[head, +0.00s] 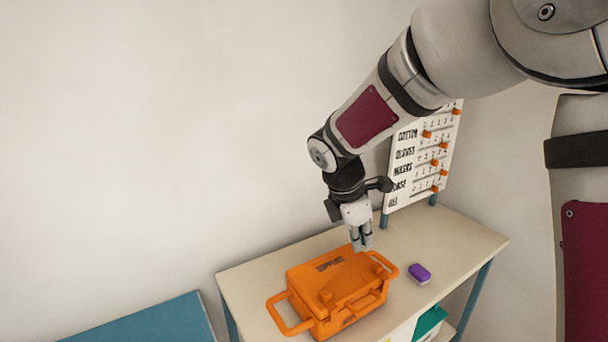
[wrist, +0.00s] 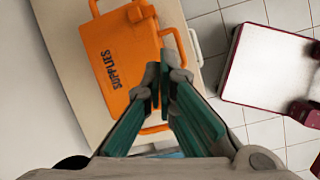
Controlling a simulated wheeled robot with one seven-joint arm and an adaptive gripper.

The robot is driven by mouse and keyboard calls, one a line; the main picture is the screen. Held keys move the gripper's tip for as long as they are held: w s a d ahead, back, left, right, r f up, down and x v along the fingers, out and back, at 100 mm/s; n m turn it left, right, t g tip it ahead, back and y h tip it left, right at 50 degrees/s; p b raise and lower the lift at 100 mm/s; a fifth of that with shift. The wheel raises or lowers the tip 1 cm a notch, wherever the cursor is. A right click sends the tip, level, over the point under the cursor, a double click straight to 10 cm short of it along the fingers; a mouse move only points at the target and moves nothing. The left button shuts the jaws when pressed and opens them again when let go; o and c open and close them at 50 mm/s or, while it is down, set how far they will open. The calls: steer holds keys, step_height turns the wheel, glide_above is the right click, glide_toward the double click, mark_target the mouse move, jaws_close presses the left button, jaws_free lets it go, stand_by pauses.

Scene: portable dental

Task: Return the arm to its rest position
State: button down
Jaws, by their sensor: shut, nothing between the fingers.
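My gripper (head: 361,246) points down above the far right part of the orange supplies case (head: 338,284), with my arm reaching in from the upper right. Its fingers are shut with nothing between them. In the wrist view my gripper (wrist: 162,84) shows its two green-padded fingers meeting in front of the case (wrist: 112,58). The case lies closed on the table, with its handles out at the sides. I cannot tell the exact gap between fingertips and lid.
A purple block (head: 419,273) lies on the table (head: 465,245) right of the case. A white board with orange sliders (head: 422,155) stands at the table's back. A blue surface (head: 150,322) is at lower left. The wall is behind; air left of my arm is clear.

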steer(key=s+d+r+m+t+y, duration=0.1)
steer(key=s+d+r+m, duration=0.1)
steer(key=s+r+m, duration=0.4)
steer(key=s+d+r+m, duration=0.3)
steer(key=s+m, duration=0.1)
steer(key=s, duration=0.3)
steer(key=s+r+m+t+y, duration=0.1)
steer(key=s+m+t+y, duration=0.1)
steer(key=s+m, duration=0.8)
steer(key=s, duration=0.4)
steer(key=shift+s+r+y, duration=0.2)
steer(key=shift+y, duration=0.1)
